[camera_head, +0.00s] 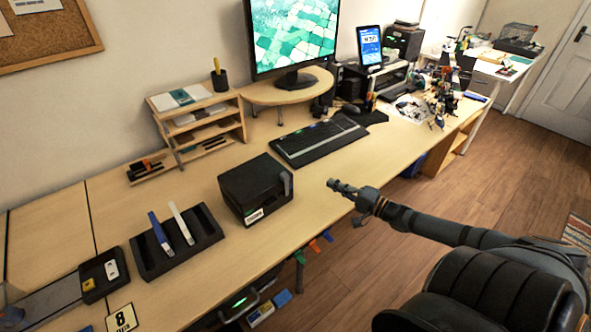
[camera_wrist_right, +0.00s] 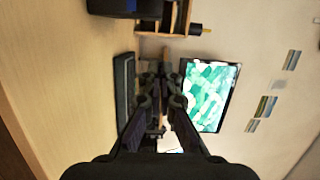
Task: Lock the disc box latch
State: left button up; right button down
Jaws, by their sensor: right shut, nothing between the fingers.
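The disc box (camera_head: 252,182) is a black box with a closed lid and a white label on its front, standing on the desk left of the keyboard. A grey latch piece (camera_head: 286,183) shows at its right side; I cannot tell whether it is locked. My right gripper (camera_head: 334,185) is shut and empty, to the right of the box and apart from it, near the desk's front edge. In the right wrist view the gripper fingers (camera_wrist_right: 160,87) show in the middle, and a dark box (camera_wrist_right: 125,7) is cut off at the top. My left gripper is not in view.
A keyboard (camera_head: 318,142) lies behind the box, with a monitor (camera_head: 292,38) on a riser. A wooden shelf rack (camera_head: 205,128) stands behind left. A black holder (camera_head: 176,246) with a blue and a white item is at left. Bare desk lies right of the box.

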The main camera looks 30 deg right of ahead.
aim_at(285, 185)
jog(key=shift+w+a+r+y, duration=0.1)
jog(key=shift+a+r+y, duration=0.2)
jog(key=shift+a+r, duration=0.3)
jog(key=shift+d+r, duration=0.1)
jog(key=w+a+b, duration=0.6)
jog(key=w+a, duration=0.1)
jog(key=w, duration=0.2)
jog(key=shift+a+b, duration=0.2)
jog(key=shift+b, duration=0.2)
